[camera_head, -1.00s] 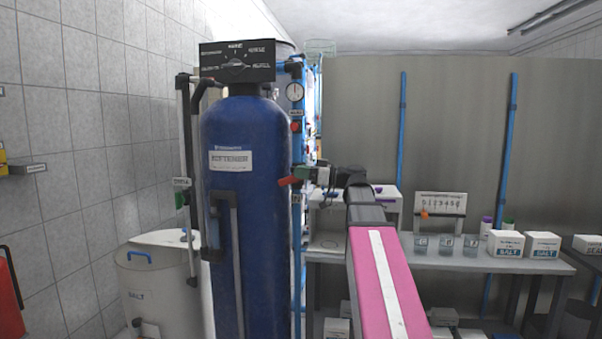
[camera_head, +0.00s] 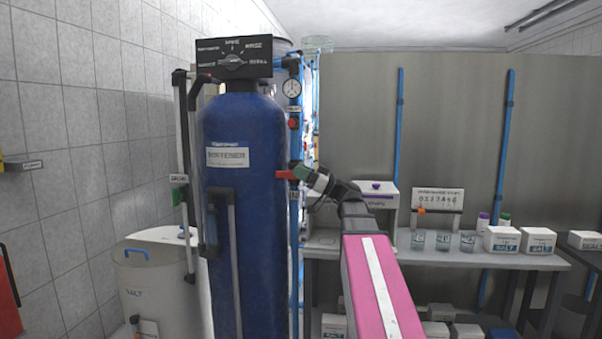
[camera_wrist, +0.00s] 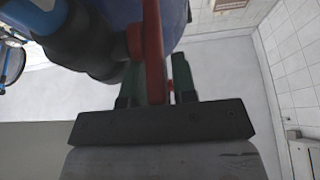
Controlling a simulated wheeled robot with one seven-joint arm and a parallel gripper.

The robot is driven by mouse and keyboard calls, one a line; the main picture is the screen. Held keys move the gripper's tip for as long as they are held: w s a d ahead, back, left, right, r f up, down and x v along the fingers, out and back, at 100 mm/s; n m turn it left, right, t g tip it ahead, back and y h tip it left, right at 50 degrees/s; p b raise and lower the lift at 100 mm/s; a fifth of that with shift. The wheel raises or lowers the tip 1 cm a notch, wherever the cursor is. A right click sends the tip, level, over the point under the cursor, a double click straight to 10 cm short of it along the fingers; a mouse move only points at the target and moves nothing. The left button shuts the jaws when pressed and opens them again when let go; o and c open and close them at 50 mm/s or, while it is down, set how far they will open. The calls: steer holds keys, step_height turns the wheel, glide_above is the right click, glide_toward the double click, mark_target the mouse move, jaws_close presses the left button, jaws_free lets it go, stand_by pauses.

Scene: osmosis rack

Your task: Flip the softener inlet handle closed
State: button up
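The red handle (camera_head: 286,174) sticks out beside the right flank of the blue softener tank (camera_head: 243,220). I take it for the inlet handle; its label is not readable. In the wrist view the red handle (camera_wrist: 153,50) runs up between the two green fingers of my gripper (camera_wrist: 157,82). The left finger is close against it, and a narrow gap shows on the right. My gripper (camera_head: 301,173) reaches in from the right in the head view, tilted up to the left. Its fingers are apart around the handle; the valve body is partly hidden.
A dark pipe fitting (camera_wrist: 90,45) lies close left of the fingers. A gauge (camera_head: 291,88) and a red knob (camera_head: 293,124) are above the handle. The salt bin (camera_head: 155,285) stands left of the tank. A bench (camera_head: 470,256) with beakers and salt boxes is at right.

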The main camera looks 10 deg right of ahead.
steer(key=v, duration=1)
steer(key=shift+s+d+f, duration=0.15)
steer(key=shift+d+f, duration=0.05)
steer(key=shift+d, duration=0.1)
